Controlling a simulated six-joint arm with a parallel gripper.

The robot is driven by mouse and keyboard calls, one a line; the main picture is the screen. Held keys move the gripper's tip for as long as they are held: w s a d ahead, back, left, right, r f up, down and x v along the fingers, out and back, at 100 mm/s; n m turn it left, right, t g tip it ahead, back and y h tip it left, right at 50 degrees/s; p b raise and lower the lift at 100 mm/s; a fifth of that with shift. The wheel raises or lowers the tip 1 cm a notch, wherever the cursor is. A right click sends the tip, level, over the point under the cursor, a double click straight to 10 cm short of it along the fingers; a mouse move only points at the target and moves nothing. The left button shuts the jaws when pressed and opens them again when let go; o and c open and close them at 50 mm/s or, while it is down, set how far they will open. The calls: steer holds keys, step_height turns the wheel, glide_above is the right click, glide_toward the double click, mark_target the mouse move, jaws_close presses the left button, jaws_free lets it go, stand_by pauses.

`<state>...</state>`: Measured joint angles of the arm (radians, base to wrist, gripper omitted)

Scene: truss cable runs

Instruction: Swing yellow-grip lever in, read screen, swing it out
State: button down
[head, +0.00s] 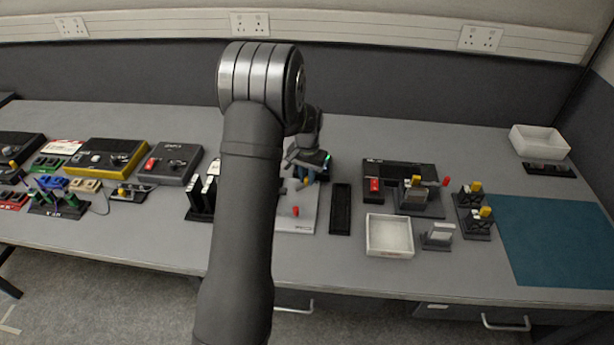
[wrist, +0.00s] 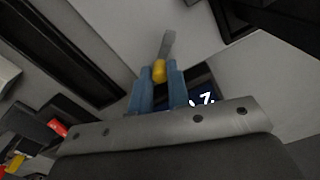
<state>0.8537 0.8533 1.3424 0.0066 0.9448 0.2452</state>
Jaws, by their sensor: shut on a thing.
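My gripper (wrist: 159,80) has two blue fingers shut on a yellow grip (wrist: 159,70) at the end of a grey metal lever (wrist: 168,45) in the wrist view. In the head view my gripper (head: 309,172) is small and low over the back of a light grey plate device (head: 300,218), partly hidden by my arm. A dark screen (wrist: 203,98) with white characters shows just behind the fingers in the wrist view; it is partly covered, and I cannot read it fully. A red knob (head: 296,211) stands on the plate's front part.
A black narrow tray (head: 340,209) lies just right of the device. Further right are a black unit with a red switch (head: 375,186), a white open box (head: 389,236) and yellow-topped stands (head: 474,187). Black upright holders (head: 199,205) stand to the left.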

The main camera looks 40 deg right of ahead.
mark_target(307, 178)
steer(key=c, duration=1.4)
jaws_free()
steer(key=shift+o, duration=0.2)
step_height(307, 178, up, 18)
steer(key=shift+f, duration=0.25)
steer(key=shift+f, duration=0.1)
step_height(307, 178, down, 17)
steer(key=shift+f, duration=0.15)
